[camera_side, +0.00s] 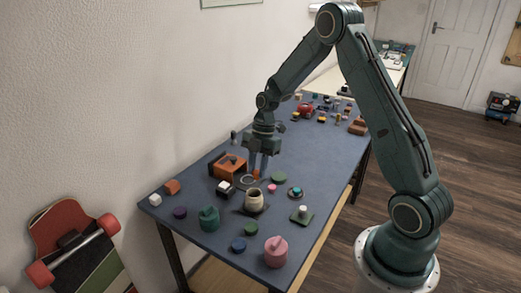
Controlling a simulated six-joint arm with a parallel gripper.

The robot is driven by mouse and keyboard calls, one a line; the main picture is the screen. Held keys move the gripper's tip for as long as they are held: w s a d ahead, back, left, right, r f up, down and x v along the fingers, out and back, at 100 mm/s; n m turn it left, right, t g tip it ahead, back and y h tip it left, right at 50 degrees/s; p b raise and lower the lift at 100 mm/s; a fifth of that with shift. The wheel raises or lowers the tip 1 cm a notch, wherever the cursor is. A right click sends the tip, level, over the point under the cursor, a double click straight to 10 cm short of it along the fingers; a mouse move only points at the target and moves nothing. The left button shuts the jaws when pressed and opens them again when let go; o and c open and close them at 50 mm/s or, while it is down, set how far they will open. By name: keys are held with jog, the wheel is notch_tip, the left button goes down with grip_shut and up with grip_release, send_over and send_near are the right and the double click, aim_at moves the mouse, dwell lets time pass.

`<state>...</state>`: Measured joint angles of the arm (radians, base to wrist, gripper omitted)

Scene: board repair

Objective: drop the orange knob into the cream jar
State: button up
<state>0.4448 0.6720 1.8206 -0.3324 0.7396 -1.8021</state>
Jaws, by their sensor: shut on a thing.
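My gripper (258,173) points down over the middle of the table. It is shut on the orange knob (256,174), a small spot of orange between the fingertips. The cream jar (253,200) stands upright on a dark base, with its open mouth facing up.
An orange and black box (228,167) stands left of my gripper. A green lidded pot (209,218), a pink pot (275,251) and a green plate with a white piece (301,215) are nearer the front. Several small parts lie farther back. The table's (310,152) right middle is clear.

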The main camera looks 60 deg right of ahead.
jog(key=shift+f, duration=0.2)
jog(key=o, duration=1)
jog(key=shift+r, duration=0.1)
jog(key=v, duration=1.3)
jog(key=shift+r, duration=0.3)
